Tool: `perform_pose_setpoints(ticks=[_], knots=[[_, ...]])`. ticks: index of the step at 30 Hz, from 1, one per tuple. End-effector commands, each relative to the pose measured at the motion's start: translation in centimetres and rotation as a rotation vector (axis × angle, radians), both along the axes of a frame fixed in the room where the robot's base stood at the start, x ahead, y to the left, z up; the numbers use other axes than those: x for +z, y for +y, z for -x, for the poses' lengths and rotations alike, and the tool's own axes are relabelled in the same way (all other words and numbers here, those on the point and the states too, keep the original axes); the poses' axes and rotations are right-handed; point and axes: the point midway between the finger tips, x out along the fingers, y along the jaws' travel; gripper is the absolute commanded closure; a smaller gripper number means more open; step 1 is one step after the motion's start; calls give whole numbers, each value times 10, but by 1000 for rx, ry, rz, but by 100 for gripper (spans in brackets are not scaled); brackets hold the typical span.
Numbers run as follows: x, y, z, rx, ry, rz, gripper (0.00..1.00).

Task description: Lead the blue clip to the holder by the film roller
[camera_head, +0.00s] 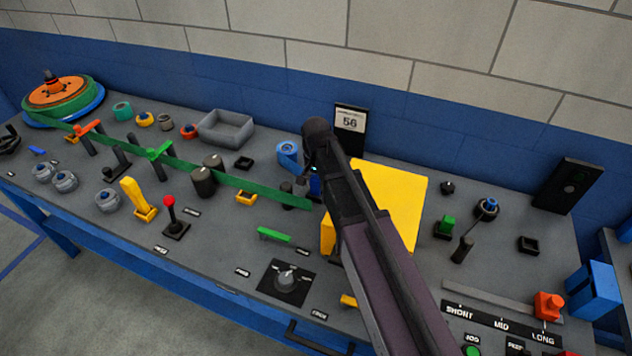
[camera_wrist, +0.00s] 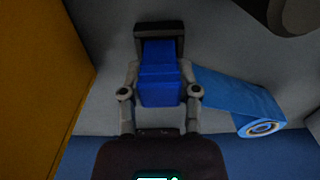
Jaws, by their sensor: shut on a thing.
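My gripper (camera_wrist: 161,95) is shut on a blue clip (camera_wrist: 160,72), with one grey finger on each side of it. In the head view my gripper (camera_head: 310,182) is low beside the yellow box, and only a sliver of the clip (camera_head: 315,188) shows. A dark, square-edged holder (camera_wrist: 160,28) lies right at the clip's far end in the wrist view. I cannot tell whether the clip is inside it or just above it. A blue film roll (camera_wrist: 262,127) with a loose tail (camera_wrist: 225,90) is to the right of the clip; it also shows in the head view (camera_head: 287,153).
A yellow box (camera_head: 395,195) stands close by my gripper, filling the left of the wrist view. A green strip (camera_head: 235,183) runs from the reel (camera_head: 58,92) past dark rollers (camera_head: 204,181). A grey tray (camera_head: 226,127) and a card marked 56 (camera_head: 350,121) are behind.

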Motion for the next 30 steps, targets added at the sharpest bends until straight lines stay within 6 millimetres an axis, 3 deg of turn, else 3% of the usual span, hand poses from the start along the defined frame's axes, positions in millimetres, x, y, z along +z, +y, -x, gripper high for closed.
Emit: perform_pose_setpoints(ticks=[13,25,26,29,30], knots=[[-15,0,0,0,0,0,100],[-16,-1,0,0,0,0,100],[-16,-1,0,-1,0,0,50],[-16,-1,0,-1,0,0,20],[-16,-1,0,-1,0,0,18]])
